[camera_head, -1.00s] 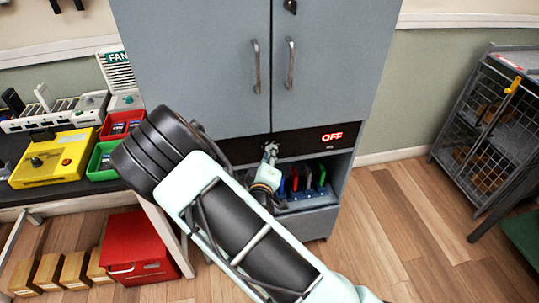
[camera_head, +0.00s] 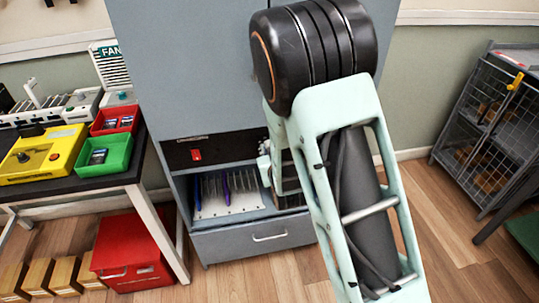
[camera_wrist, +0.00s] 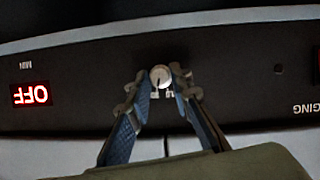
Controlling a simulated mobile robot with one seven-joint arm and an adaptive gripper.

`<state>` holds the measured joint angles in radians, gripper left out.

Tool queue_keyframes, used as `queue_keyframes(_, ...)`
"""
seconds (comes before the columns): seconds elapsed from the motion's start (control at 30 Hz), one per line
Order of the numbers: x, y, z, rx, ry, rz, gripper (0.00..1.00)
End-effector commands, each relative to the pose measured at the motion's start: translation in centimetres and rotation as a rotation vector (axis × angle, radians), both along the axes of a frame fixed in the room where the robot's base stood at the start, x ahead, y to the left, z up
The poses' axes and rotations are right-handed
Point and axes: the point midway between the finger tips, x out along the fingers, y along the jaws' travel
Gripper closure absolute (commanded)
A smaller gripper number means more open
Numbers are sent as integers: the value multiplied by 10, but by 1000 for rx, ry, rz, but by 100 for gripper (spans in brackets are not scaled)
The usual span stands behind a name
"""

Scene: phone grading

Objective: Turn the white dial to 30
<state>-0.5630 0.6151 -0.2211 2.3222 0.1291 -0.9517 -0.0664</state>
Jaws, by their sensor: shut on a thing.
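The white dial (camera_wrist: 160,74) shows as a small round knob on the black panel (camera_wrist: 225,70) in the upside-down wrist view. My gripper (camera_wrist: 162,88) is shut on it, with a blue-padded finger on each side. The fingers hide part of the dial and its markings, so I cannot read its setting. A red lit display (camera_wrist: 31,94) on the same panel reads OFF, beside the label MIN. In the head view, my arm hides the dial, the display and my fingertips.
The grey cabinet (camera_head: 190,70) holds the panel, with a red switch (camera_head: 196,155) at its left. Below are a slotted rack (camera_head: 215,208) and a drawer (camera_head: 255,240). A table with red (camera_head: 116,120) and green (camera_head: 103,156) bins stands left, a wire cage (camera_head: 490,130) right.

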Motion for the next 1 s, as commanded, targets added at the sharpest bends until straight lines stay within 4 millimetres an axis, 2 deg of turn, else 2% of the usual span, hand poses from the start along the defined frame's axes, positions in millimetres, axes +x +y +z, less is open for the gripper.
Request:
queue_keyframes(0.33, 1, -1, 0, 133, 34, 0, 100)
queue_keyframes(0.87, 1, -1, 1, 154, 43, 0, 100)
queue_keyframes(0.9, 1, -1, 1, 154, 43, 0, 79)
queue_keyframes(1.0, 1, -1, 1, 154, 43, 0, 68)
